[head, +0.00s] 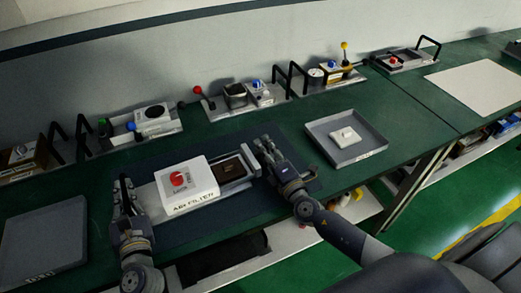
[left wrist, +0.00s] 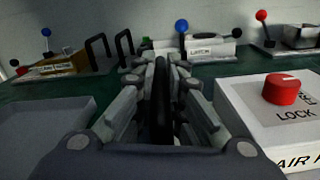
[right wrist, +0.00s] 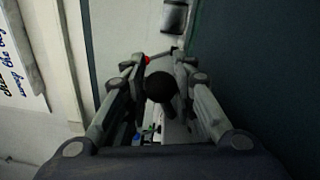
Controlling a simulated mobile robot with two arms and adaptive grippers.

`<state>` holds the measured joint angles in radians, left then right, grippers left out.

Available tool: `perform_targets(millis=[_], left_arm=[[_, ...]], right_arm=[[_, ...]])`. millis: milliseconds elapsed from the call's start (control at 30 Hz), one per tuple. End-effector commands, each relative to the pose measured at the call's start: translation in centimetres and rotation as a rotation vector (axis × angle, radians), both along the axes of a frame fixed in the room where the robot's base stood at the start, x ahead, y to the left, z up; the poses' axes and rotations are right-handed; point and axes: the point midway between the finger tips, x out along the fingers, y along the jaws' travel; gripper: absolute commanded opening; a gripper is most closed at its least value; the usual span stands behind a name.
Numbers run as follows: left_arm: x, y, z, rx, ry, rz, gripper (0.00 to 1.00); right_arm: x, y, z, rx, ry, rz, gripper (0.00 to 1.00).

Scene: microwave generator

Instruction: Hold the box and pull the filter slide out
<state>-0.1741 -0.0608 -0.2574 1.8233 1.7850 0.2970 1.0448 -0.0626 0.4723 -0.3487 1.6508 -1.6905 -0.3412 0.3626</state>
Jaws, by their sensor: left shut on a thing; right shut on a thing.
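The white box (head: 190,200) labelled AIR FILTER sits on a dark mat, with a red knob (head: 178,178) on top. The filter slide (head: 232,169) sticks out of its right side, with a dark filter in it. My left gripper (head: 123,187) is at the box's left side, shut on a black upright bar, the box handle (left wrist: 162,100). The box also shows in the left wrist view (left wrist: 265,125), with LOCK beside the knob. My right gripper (head: 266,150) is at the slide's outer end, shut on a black round knob, the slide handle (right wrist: 161,87).
A grey tray (head: 347,155) with a small white part (head: 345,135) lies right of my right gripper. A flat grey tray (head: 42,240) is at the left. Several fixtures with levers and black handles line the wall. The bench's front edge is close.

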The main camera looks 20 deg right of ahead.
Motion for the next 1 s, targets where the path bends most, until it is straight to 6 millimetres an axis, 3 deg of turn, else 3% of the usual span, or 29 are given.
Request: perform_targets(millis=[33,167,200,667,1000], left_arm=[[-0.1,0.6,-0.9,0.003,0.017,0.014,0.0],[-0.1,0.6,-0.9,0.003,0.017,0.014,0.0],[-0.1,0.6,-0.9,0.003,0.017,0.014,0.0],[-0.1,0.4,-0.9,0.002,0.016,0.01,0.0],[-0.2,0.4,-0.9,0.001,0.017,0.008,0.0]], right_arm=[[0.1,-0.6,0.0,-0.003,-0.004,-0.013,0.0],[0.1,-0.7,0.0,-0.004,-0.004,-0.014,0.0],[0.1,-0.7,0.0,-0.004,-0.004,-0.015,0.33],[-0.8,-0.4,-0.2,-0.003,0.0,-0.006,0.34],[-6.8,-0.8,-0.4,-0.004,0.002,-0.007,0.34]])
